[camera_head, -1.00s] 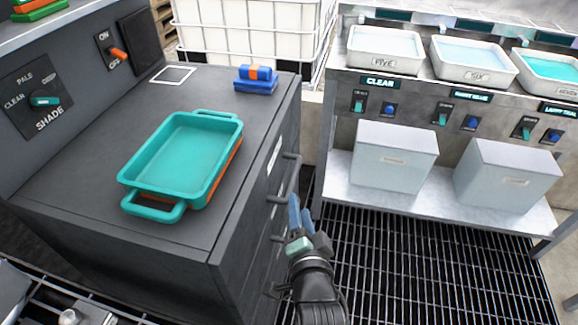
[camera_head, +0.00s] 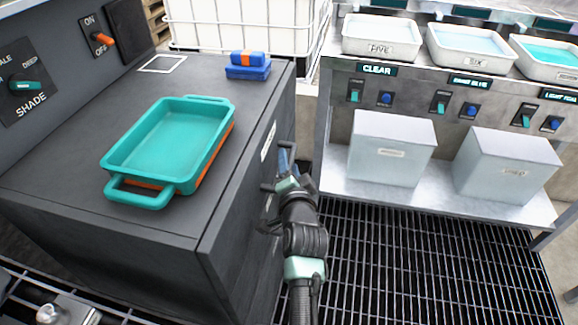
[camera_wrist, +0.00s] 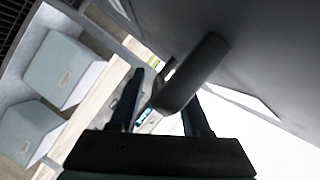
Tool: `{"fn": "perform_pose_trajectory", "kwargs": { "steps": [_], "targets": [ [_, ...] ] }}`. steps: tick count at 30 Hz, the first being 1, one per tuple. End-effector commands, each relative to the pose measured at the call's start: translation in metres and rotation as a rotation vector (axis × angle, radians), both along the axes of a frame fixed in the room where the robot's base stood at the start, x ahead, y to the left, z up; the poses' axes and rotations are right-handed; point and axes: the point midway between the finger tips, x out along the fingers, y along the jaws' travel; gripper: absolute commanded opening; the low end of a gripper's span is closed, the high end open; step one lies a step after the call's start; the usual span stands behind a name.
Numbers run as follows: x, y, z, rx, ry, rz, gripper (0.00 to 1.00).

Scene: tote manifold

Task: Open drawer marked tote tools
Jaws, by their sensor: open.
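The dark grey cabinet (camera_head: 228,215) stands at left, its drawer front on the right side seen at a steep angle. A white label strip (camera_head: 268,141) is near the top of that front; its text cannot be read. My gripper (camera_head: 287,162) is open beside the upper part of the front, near a dark bar handle (camera_head: 267,187). In the wrist view, a dark handle (camera_wrist: 192,74) shows between the two open fingers (camera_wrist: 160,98), which do not close on it. Whether they touch it cannot be told. No drawer looks pulled out.
A teal tray (camera_head: 170,145) over an orange one and blue blocks (camera_head: 248,66) sit on the cabinet top. A steel bench (camera_head: 340,120) with trays and grey boxes (camera_head: 391,148) stands at right. Open grating (camera_head: 420,260) lies between.

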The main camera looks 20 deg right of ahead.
Motion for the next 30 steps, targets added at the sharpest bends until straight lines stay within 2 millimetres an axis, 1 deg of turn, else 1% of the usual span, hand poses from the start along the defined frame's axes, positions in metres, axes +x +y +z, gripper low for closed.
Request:
{"fn": "perform_pose_trajectory", "kwargs": {
  "steps": [6, 14, 30],
  "targets": [
    [0.0, 0.0, 0.0001, 0.0, 0.0, 0.0, 0.47],
    [-0.0002, 0.0, 0.0002, 0.0, 0.0, 0.0, 0.0],
    [-0.0003, 0.0, 0.0, 0.0, 0.0, 0.0, 0.0]
  ]
}}
